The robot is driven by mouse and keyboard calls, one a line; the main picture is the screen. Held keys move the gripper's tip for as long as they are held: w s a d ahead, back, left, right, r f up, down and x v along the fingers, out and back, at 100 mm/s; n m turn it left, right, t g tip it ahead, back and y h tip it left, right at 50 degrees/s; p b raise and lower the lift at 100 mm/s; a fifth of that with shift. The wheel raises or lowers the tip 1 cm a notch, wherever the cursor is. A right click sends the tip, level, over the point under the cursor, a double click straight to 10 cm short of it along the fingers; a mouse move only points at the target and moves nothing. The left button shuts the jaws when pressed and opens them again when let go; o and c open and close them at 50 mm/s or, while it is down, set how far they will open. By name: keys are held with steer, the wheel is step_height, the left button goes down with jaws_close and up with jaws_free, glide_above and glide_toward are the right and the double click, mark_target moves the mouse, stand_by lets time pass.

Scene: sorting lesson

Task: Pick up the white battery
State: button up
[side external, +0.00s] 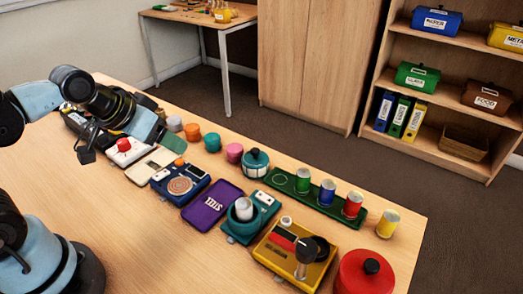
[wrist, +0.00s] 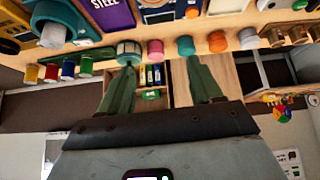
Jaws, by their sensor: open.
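I cannot tell for sure which thing is the white battery. A short white-grey cylinder (side external: 174,123) stands at the left end of a row of coloured cylinders on the table; it also shows in the wrist view (wrist: 248,38). A larger pale cylinder (side external: 244,208) stands in a teal device further along, and it shows in the wrist view (wrist: 52,36). My gripper (side external: 173,144) is above the far left part of the table, near the row of cylinders. In the wrist view its two green fingers (wrist: 161,66) are apart with nothing held between them.
Orange (side external: 192,131), teal (side external: 212,142) and pink (side external: 234,152) cylinders stand in the row, beside a teal pot (side external: 255,163). A green tray (side external: 327,210) holds coloured cans. A purple case (side external: 212,205), a yellow device (side external: 290,262) and a red pot (side external: 362,275) crowd the table; the front left is clear.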

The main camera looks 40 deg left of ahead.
steer(key=n, duration=0.1)
steer(key=n+g+h, duration=0.9)
steer(key=n+h, duration=0.4)
steer(key=n, duration=0.2)
glide_toward(240, 200)
steer(key=d, duration=0.2)
steer(key=shift+s+d+f, duration=0.15)
steer(key=shift+s+f, duration=0.05)
steer(key=shift+f, duration=0.3)
steer(key=x, duration=0.7)
jaws_close()
